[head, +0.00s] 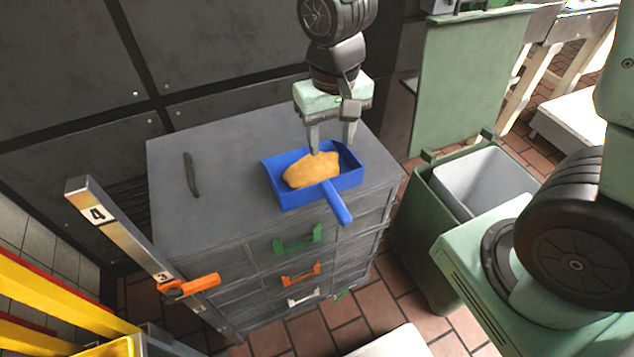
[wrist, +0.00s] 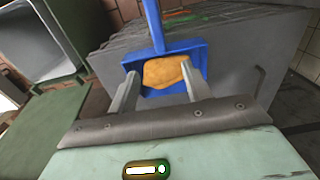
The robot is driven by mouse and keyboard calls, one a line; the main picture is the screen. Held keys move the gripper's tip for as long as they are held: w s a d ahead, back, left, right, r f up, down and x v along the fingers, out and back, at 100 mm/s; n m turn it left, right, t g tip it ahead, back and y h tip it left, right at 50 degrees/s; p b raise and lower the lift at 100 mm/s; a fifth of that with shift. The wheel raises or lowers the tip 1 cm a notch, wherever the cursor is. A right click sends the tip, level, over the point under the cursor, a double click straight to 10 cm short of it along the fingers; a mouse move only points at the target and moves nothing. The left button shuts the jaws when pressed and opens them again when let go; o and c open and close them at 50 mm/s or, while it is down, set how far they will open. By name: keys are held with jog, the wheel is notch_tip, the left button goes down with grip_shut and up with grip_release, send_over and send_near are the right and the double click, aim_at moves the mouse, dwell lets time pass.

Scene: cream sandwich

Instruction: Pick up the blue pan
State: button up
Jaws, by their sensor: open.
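The blue pan (head: 277,187) is a shallow dustpan shape with a handle that points toward the front of the grey cabinet top. A golden-brown bread-like piece (head: 311,170) lies in it. My gripper (head: 331,150) is above the rear part of the pan, pointing down, with its fingers apart and nothing between them. In the wrist view the blue pan (wrist: 190,49) and the bread-like piece (wrist: 163,73) show beyond my open fingers (wrist: 160,88). Whether the fingertips touch the pan or the piece I cannot tell.
The grey cabinet (head: 215,215) has drawers with green, orange and white handles. A dark curved bar (head: 191,175) lies on its left side. A green bin (head: 437,225) stands to the right. A metal post (head: 130,235) with an orange clamp stands at front left.

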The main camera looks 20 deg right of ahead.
aim_at(329, 188)
notch_tip(329, 188, down, 17)
jog(key=shift+f+p, duration=0.1)
jog(key=shift+p, duration=1.1)
grip_shut()
